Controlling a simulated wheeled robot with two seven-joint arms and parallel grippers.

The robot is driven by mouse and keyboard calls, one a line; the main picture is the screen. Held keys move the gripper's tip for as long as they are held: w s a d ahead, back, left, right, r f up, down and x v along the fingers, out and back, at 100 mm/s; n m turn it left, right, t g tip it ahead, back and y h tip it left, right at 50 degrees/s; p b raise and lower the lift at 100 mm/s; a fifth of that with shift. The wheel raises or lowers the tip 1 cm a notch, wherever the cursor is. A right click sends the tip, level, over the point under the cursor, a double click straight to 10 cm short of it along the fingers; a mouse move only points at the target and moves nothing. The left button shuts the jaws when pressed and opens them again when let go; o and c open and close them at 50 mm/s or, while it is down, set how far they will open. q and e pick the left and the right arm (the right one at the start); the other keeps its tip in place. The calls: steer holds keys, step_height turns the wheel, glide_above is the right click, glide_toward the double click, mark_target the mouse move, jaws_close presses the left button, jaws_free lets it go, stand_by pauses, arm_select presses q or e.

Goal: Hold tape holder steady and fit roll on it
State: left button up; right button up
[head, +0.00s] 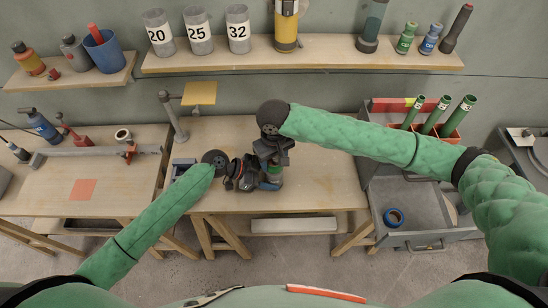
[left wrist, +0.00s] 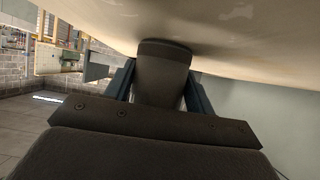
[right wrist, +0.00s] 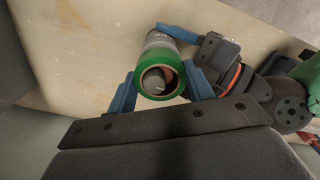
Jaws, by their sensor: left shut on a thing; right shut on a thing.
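A green tape roll (right wrist: 158,66) with an orange-brown core is between the blue fingers of my right gripper (right wrist: 160,92). It is seen end-on at the near end of a grey cylindrical holder (right wrist: 160,41); a grey end shows inside its core. How far the roll is seated I cannot tell. My left gripper (left wrist: 160,95) is shut on the dark grey body of the holder (left wrist: 162,75), close to the table top. In the head view my right gripper (head: 272,165) is over the middle table, with my left gripper (head: 243,172) beside it; the wrists largely hide the holder.
The middle table (head: 315,190) is clear to the right. A lamp-like stand (head: 178,115) with a yellow plate rises at its left. A shelf (head: 300,55) with labelled cups runs behind.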

steer(key=shift+f, duration=0.7)
steer(key=o, duration=0.9)
steer(key=shift+o, duration=0.2)
steer(key=shift+s, duration=0.1)
steer(key=shift+a, duration=0.1)
arm_select(q)
steer(key=shift+d, duration=0.1)
arm_select(e)
steer(key=shift+r, duration=0.1)
step_height(320, 180, up, 12)
steer(key=shift+f, duration=0.1)
arm_select(q)
steer(key=o, duration=0.8)
